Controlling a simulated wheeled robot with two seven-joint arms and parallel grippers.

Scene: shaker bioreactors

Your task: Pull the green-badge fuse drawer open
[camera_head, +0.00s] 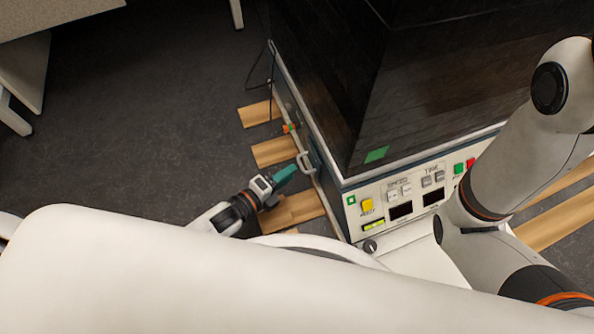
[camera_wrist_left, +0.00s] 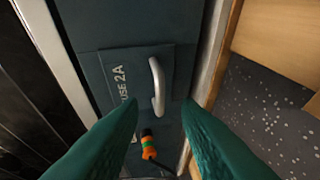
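The fuse drawer (camera_wrist_left: 92,55) is a dark panel lettered "USE 2A", partly cut off, with a pale metal handle (camera_wrist_left: 157,84) in the left wrist view. In the head view the handle (camera_head: 304,161) stands out from the machine's left side. My left gripper (camera_wrist_left: 160,104) has green fingers, open and apart, with the handle's lower end between and beyond their tips. In the head view the left gripper (camera_head: 290,172) is just left of the handle. A green patch (camera_head: 376,154) shows on the machine's dark upper part; no badge is clear on the drawer. My right gripper is out of view.
The machine's front panel (camera_head: 399,205) carries buttons and displays. Wooden slats (camera_head: 275,151) lie beside the machine. The dark floor (camera_head: 150,100) to the left is open.

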